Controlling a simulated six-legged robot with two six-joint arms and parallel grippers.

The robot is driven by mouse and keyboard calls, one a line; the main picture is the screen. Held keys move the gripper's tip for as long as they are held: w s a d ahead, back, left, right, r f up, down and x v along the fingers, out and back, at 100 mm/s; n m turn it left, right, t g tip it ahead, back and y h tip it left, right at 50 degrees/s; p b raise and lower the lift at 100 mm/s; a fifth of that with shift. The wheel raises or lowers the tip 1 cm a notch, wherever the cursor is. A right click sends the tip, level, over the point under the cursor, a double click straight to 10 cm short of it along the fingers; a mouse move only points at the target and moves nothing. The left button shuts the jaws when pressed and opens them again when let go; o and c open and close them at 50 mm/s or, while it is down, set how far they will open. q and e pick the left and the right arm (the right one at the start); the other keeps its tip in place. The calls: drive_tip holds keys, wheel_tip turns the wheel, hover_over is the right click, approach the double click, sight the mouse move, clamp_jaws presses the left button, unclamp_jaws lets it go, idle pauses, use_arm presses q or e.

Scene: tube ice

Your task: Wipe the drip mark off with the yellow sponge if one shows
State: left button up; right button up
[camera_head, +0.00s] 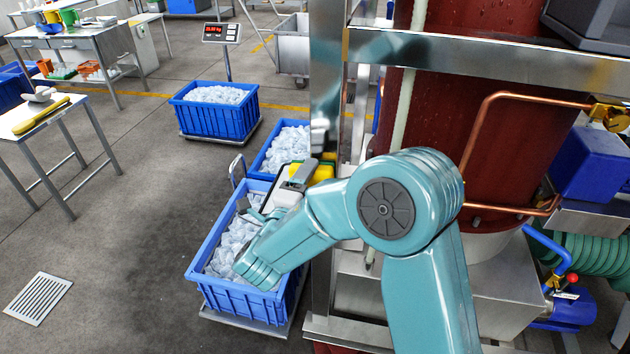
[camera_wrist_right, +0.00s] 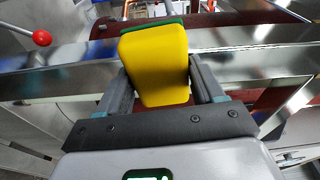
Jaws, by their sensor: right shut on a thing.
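The yellow sponge (camera_wrist_right: 158,72), with a green layer on its far side, sits between the two fingers of my right gripper (camera_wrist_right: 162,84), which is shut on it. In the head view the sponge (camera_head: 323,172) shows partly as a yellow patch beside the steel upright (camera_head: 325,75), with my right gripper (camera_head: 312,168) partly hidden behind my arm. In the wrist view a shiny steel rail (camera_wrist_right: 255,64) runs behind the sponge; I cannot tell whether they touch. I can make out no drip mark in either view. My left gripper is not in view.
Blue crates of ice stand below my right arm (camera_head: 205,275), behind it (camera_head: 262,160) and farther back (camera_head: 240,122). A dark red vessel (camera_head: 470,110) with a copper pipe (camera_head: 478,130) stands right of the upright. The floor at left is mostly clear.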

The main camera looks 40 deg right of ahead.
drive_tip(key=shift+s+d+r+p, duration=0.45)
drive_tip(key=shift+s+r+p, duration=0.1)
drive_tip(key=shift+r+p, duration=0.25)
drive_tip(key=shift+s+d+r+p, duration=0.5)
drive_tip(key=shift+r+p, duration=0.15)
drive_tip(key=shift+p, duration=0.2)
drive_tip(key=shift+s+d+r+p, duration=0.4)
drive_tip(key=shift+s+r+p, duration=0.15)
drive_tip(key=shift+r+p, duration=0.25)
drive_tip(key=shift+w+a+f+p, duration=0.15)
drive_tip(key=shift+w+a+p, duration=0.2)
drive_tip(key=shift+w+a, duration=0.4)
drive_tip(key=shift+w+a+f+p, duration=0.1)
drive_tip(key=shift+w+a+p, duration=0.2)
drive_tip(key=shift+w+a, duration=0.45)
drive_tip(key=shift+w+d, duration=0.1)
drive_tip(key=shift+d, duration=0.05)
drive_tip(key=p, duration=0.1)
approach(317, 157)
drive_tip(key=shift+s+d, duration=0.35)
drive_tip(key=shift+d, duration=0.05)
